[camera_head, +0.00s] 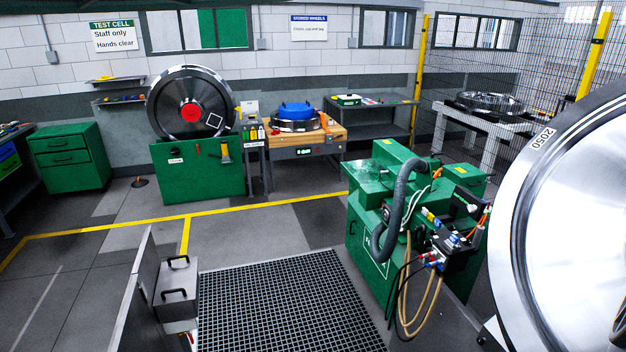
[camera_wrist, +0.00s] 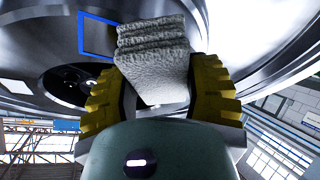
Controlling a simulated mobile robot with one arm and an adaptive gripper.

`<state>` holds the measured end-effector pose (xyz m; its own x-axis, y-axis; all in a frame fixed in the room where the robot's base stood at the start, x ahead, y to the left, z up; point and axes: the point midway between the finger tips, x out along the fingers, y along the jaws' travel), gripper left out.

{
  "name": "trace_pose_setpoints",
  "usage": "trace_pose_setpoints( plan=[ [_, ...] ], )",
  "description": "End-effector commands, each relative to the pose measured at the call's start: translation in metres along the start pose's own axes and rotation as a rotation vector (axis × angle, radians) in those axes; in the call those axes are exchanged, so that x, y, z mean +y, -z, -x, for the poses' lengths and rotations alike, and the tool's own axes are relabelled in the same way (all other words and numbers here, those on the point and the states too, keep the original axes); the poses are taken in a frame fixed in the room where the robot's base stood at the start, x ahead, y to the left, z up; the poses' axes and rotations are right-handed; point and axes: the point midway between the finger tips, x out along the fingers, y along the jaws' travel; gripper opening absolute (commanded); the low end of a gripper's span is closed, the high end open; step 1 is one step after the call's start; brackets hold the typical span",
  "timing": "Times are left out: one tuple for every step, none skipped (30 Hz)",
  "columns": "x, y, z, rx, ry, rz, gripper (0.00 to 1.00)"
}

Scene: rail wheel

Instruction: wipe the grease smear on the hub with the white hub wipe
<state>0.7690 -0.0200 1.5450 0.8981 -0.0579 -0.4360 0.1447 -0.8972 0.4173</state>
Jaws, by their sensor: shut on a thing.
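The white hub wipe (camera_wrist: 152,42), a folded, rough-textured grey-white pad, is in the wrist view. My gripper (camera_wrist: 158,78), with ridged yellow fingers, is shut on it from both sides. The wipe's far end stands out beyond the fingers, in front of shiny wheel metal (camera_wrist: 240,25). I cannot tell whether it touches the metal. I cannot make out the grease smear. My gripper is outside the head view.
A large bright wheel (camera_head: 575,215) marked 2050 fills the right of the head view. A green machine (camera_head: 385,190) with hoses stands left of it. A dark wheel (camera_head: 170,95) stands on a green stand behind. The grated floor (camera_head: 285,305) is clear.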

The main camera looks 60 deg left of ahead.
Motion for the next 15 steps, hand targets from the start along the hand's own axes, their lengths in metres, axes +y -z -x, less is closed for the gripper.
trace_pose_setpoints(
  plan=[
    [0.005,-0.004,0.001,-0.002,-0.004,-0.001,0.11],
    [0.007,-0.005,0.002,-0.002,-0.004,-0.001,0.11],
    [0.01,-0.007,0.003,-0.002,-0.004,-0.002,0.11],
    [0.012,-0.009,0.003,-0.003,-0.004,-0.002,0.11],
    [0.014,-0.01,0.004,-0.002,-0.004,-0.002,0.11],
    [0.016,-0.011,0.005,-0.001,-0.003,-0.002,0.11],
    [0.017,-0.012,0.005,-0.001,-0.003,-0.001,0.11],
    [0.019,-0.012,0.006,-0.001,-0.003,-0.001,0.11],
    [0.02,-0.013,0.006,0.0,-0.003,0.0,0.11],
    [0.02,-0.013,0.006,0.0,-0.002,0.0,0.11],
    [0.02,-0.013,0.007,0.001,-0.002,0.0,0.11],
    [0.02,-0.013,0.007,0.001,-0.001,0.0,0.11],
    [0.02,-0.013,0.006,0.002,-0.001,0.0,0.11],
    [0.02,-0.014,0.006,0.002,-0.002,0.0,0.11],
    [0.02,-0.014,0.005,0.003,-0.002,0.0,0.11]
  ],
)
